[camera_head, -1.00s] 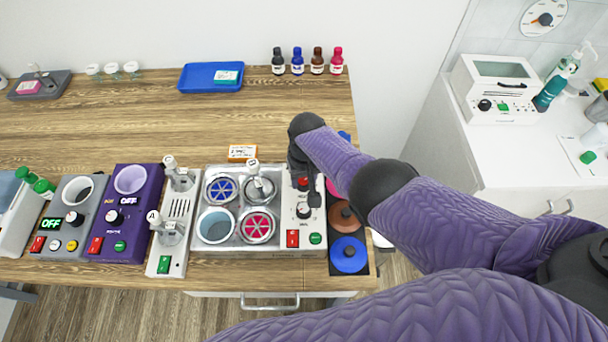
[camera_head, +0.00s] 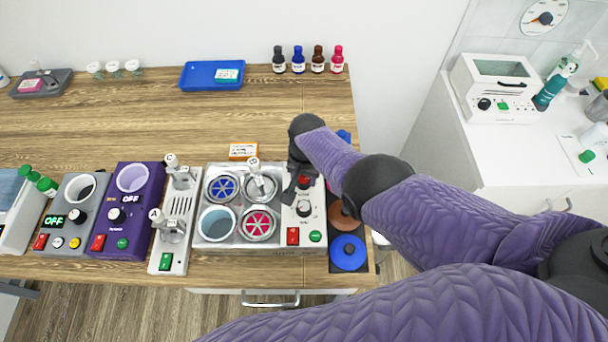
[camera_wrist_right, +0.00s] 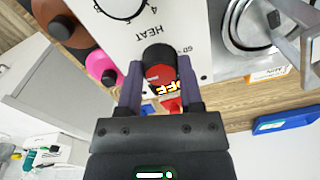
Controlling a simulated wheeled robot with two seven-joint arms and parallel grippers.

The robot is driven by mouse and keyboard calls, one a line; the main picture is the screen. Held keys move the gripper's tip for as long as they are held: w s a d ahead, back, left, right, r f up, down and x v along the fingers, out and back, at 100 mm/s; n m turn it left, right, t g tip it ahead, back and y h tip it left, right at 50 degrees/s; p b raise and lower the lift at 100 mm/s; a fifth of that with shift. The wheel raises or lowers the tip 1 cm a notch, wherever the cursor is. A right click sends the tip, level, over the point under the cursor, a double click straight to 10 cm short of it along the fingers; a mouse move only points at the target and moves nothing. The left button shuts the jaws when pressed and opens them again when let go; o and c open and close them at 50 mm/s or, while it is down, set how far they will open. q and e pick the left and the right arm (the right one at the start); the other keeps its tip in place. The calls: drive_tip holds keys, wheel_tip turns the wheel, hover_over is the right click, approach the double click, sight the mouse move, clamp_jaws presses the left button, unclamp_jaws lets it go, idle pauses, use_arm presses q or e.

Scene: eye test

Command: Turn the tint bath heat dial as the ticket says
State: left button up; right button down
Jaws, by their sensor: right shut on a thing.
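The white control panel (camera_head: 288,217) sits at the right end of the metal bath unit. Its round dial (camera_head: 304,209) is near the front; the wrist view shows part of a scale (camera_wrist_right: 122,8) with the word HEAT beside it, cut off by the top edge. My right gripper (camera_wrist_right: 160,72) is shut on a black knob with a red face (camera_wrist_right: 160,74) behind that scale. An orange "OFF" readout shows just beside the knob. In the head view my right gripper (camera_head: 298,184) partly covers the panel's rear. The orange-edged ticket (camera_head: 243,151) lies behind the bath; its writing is unreadable.
Red and green buttons (camera_head: 315,236) sit at the panel's front. A blue lid (camera_head: 348,253) and brown lid lie close on the right. Cups and an agitator handle (camera_head: 253,167) stand on the left. The table behind is mostly clear.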

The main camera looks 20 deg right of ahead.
sight(306, 179)
drive_tip(key=shift+r, duration=0.1)
drive_tip(key=shift+c, duration=1.2)
unclamp_jaws()
wheel_tip(306, 179, up, 10)
drive_tip(key=p, duration=0.8)
drive_tip(key=shift+d, duration=0.15)
drive_tip(key=shift+s, duration=0.1)
